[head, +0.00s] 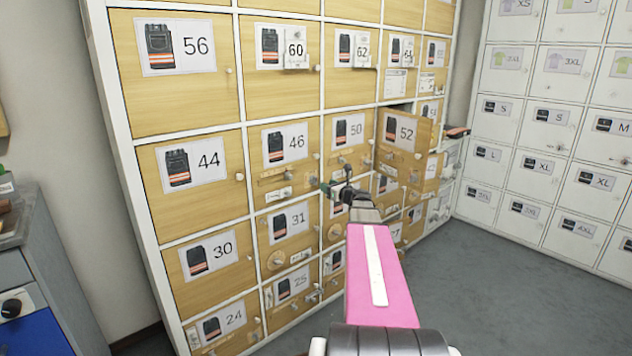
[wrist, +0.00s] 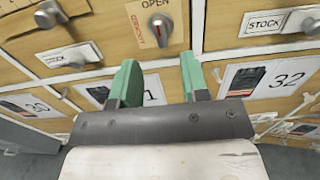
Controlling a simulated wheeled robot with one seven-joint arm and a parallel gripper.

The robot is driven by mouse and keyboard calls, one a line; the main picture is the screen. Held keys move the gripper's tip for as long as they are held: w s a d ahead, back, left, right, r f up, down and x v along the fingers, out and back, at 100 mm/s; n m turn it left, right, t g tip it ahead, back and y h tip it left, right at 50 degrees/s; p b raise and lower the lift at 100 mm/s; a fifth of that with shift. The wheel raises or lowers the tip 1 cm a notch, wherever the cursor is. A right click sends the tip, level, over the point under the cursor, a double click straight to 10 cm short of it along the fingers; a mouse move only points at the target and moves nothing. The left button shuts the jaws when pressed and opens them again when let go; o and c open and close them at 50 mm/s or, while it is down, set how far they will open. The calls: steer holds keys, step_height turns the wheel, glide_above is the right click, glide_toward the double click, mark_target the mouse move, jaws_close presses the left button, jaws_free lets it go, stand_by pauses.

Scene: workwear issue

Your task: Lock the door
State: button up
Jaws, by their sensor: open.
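A round grey turn knob (wrist: 160,29) sits on a plate marked OPEN above and red LOCKED at its left. Its pointer looks roughly upright, toward OPEN. It is on a wooden locker front, just beyond my gripper (wrist: 158,65). The green fingers are open and empty, apart from the knob, and it lies roughly in line with the gap between them. In the head view my gripper (head: 337,180) is in front of the locker wall, near the door marked 46 (head: 285,150); the knob cannot be made out there. The door marked 52 (head: 405,135) stands ajar.
Knobs beside STOCK labels (wrist: 264,25) flank the plate, and a card marked 32 (wrist: 280,76) is at right. White lockers (head: 550,130) line the right wall. A grey and blue cabinet (head: 35,270) stands at left. The grey floor (head: 480,280) at right is clear.

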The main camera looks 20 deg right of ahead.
mark_target(317, 180)
steer(key=x, duration=0.7)
steer(key=shift+w+a+f, duration=0.1)
steer(key=shift+w, duration=0.25)
steer(key=c, duration=0.8)
